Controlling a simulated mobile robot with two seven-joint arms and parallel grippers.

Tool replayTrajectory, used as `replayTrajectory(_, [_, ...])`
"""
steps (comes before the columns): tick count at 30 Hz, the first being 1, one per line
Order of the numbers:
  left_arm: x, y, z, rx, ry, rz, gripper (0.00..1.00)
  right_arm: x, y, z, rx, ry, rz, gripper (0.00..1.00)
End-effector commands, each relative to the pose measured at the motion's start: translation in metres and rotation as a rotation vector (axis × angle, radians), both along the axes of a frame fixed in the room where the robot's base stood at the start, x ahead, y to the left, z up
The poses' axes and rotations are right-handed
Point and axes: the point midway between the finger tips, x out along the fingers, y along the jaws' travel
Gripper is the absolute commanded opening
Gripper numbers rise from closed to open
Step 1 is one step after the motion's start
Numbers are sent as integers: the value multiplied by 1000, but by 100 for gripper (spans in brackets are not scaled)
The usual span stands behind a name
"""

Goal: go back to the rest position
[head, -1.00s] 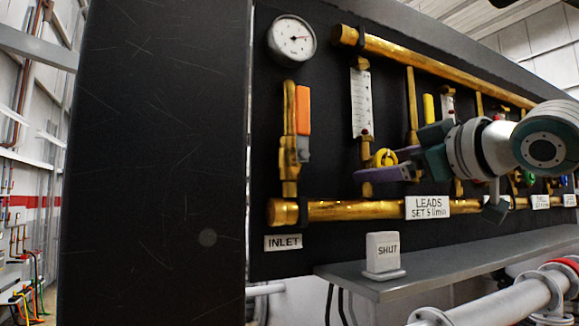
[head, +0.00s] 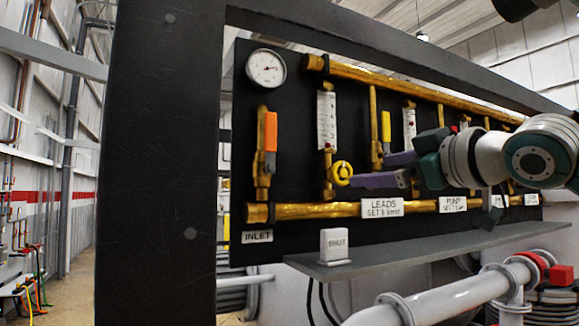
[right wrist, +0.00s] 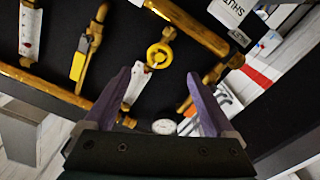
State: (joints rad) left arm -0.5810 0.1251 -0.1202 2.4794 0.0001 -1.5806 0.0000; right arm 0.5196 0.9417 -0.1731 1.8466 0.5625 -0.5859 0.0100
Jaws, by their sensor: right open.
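My right gripper (head: 382,170) comes in from the right in the head view. Its purple fingers are apart with nothing between them. My left gripper is not in view.
The black panel carries a gauge (head: 266,69), an orange-handled inlet valve (head: 270,131), brass pipes (head: 320,210) and several flow tubes. A white SHUT sign (head: 334,246) stands on the grey shelf (head: 400,250) below. A black post (head: 160,180) stands at the left.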

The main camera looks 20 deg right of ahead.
Motion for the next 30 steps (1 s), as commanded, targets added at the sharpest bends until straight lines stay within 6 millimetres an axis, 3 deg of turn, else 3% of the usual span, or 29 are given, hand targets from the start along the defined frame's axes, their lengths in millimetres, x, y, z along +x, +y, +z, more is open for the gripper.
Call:
replayTrajectory(13, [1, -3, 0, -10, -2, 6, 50, 0, 1, -2, 1, 4, 0, 89])
replayTrajectory(16, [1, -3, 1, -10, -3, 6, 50, -1, 8, -19, 5, 42, 7, 89])
replayTrajectory(20, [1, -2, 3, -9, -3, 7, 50, -13, 36, -82, 14, 188, 21, 89])
replayTrajectory(23, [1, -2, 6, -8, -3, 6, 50, -41, 66, -152, 32, 362, 26, 89])
replayTrajectory(27, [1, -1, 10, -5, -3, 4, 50, -109, 103, -241, 70, 631, 1, 89])
replayTrajectory(30, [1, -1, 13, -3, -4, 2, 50, -172, 122, -288, 108, 828, -47, 89])
